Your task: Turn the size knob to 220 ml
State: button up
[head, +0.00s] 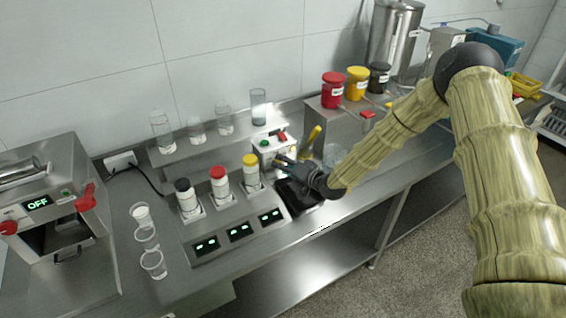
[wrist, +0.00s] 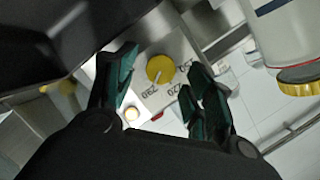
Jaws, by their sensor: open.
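The size knob (wrist: 161,67) is a round yellow dial on a pale panel in the wrist view. A small light mark at its lower edge points down and left, roughly toward a number that looks like 280 (wrist: 149,91). A number that looks like 220 (wrist: 173,88) is printed to the right of that. My gripper (wrist: 158,76) is open, with one dark green finger on each side of the knob; I cannot tell whether either touches it. In the head view my gripper (head: 282,164) is at the front of the small machine (head: 270,146), and the knob is hidden.
Dispensers with black, red and yellow caps (head: 219,185) stand left of my gripper. A yellow handle (head: 314,136) rises close on its right. A white bottle with a yellow cap (wrist: 298,74) is at the wrist view's right. Cups (head: 148,236) line the left counter.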

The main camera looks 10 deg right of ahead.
jog(key=shift+w+a+f, duration=0.1)
jog(key=shift+w+a, duration=0.2)
jog(key=shift+w, duration=0.1)
jog(key=c, duration=1)
